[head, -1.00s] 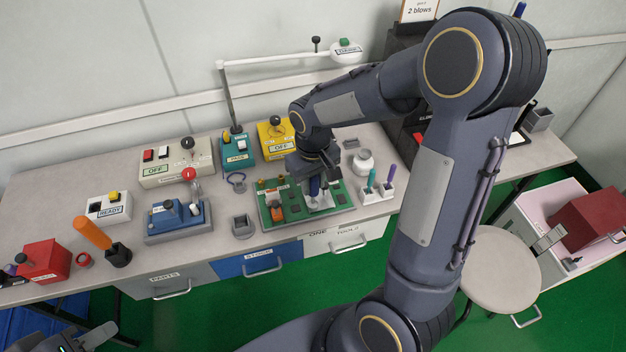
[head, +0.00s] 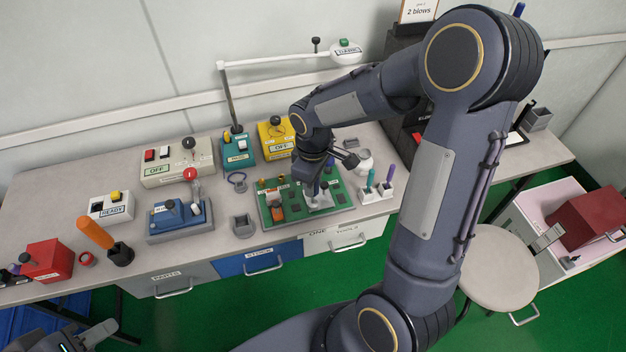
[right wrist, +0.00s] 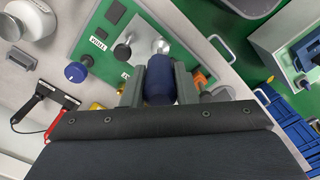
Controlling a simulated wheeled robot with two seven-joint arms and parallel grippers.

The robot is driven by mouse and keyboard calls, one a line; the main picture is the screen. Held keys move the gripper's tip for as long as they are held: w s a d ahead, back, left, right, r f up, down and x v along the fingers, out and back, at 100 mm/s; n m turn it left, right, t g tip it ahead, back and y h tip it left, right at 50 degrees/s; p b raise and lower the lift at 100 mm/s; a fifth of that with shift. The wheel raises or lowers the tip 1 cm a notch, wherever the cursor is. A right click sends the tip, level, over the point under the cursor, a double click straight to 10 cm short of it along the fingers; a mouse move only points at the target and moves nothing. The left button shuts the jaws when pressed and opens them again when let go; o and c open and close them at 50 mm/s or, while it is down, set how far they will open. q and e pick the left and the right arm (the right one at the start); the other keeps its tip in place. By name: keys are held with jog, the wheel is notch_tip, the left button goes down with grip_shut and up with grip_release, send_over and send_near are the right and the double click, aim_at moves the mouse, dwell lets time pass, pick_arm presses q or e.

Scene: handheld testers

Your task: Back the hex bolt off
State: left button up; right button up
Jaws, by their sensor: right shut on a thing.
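My right gripper (head: 315,190) is low over the green board (head: 345,207) on the bench. In the right wrist view it is shut on the dark blue handle (right wrist: 158,82) of a tool, one finger on each side. A shiny silver part (right wrist: 160,46) shows just past the handle's end. A dark round head on a grey stem (right wrist: 122,52) and a blue knob (right wrist: 76,72) stand beside it on the board. The hex bolt cannot be made out; the tool and gripper may hide it. My left gripper (head: 100,336) is partly in view at the bottom left, its jaws unclear.
An orange part (head: 276,212) sits on the board's left side. A white holder (head: 372,194) with upright tools and a pale round jar (head: 364,162) stand to the right. A small grey box (head: 243,226) and a blue device (head: 180,219) are to the left.

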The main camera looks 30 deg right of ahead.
jog(key=n+p, duration=0.1)
jog(key=n, duration=0.4)
jog(key=shift+n, duration=0.3)
jog(key=shift+r+p, duration=0.1)
jog(key=shift+p, duration=0.25)
jog(key=n+p, duration=0.1)
jog(key=n, duration=0.1)
jog(key=shift+n, duration=0.4)
jog(key=shift+n+p, duration=0.65)
jog(key=shift+n, duration=0.95)
jog(key=shift+r+p, duration=1.5)
jog(key=shift+r, duration=0.25)
